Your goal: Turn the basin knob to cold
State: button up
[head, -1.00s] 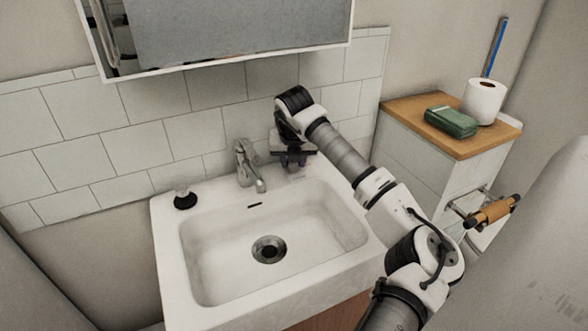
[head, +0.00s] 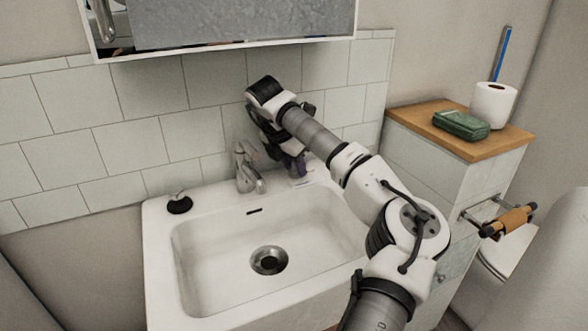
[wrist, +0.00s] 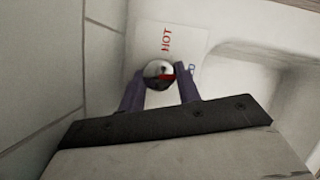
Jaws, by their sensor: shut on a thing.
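The basin knob (wrist: 158,70) is a small round shiny knob with a red mark, which points to the right in the wrist view. It sits on a white plate with red "HOT" lettering (wrist: 166,40) above the knob and a partly hidden blue label (wrist: 191,69) to its right. My gripper (wrist: 160,77) is shut on the knob, one purple finger on each side. In the head view my gripper (head: 289,164) is at the sink's back right corner, beside the faucet, and hides the knob.
The chrome faucet (head: 247,167) stands close to the left of my gripper. A black item with a chrome top (head: 179,203) is on the back left rim. The basin (head: 215,245) is empty. A tiled wall (head: 155,95) is close behind, with a mirror cabinet (head: 225,50) above.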

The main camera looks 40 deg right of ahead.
jog(key=shift+m, duration=0.4)
jog(key=o, duration=1)
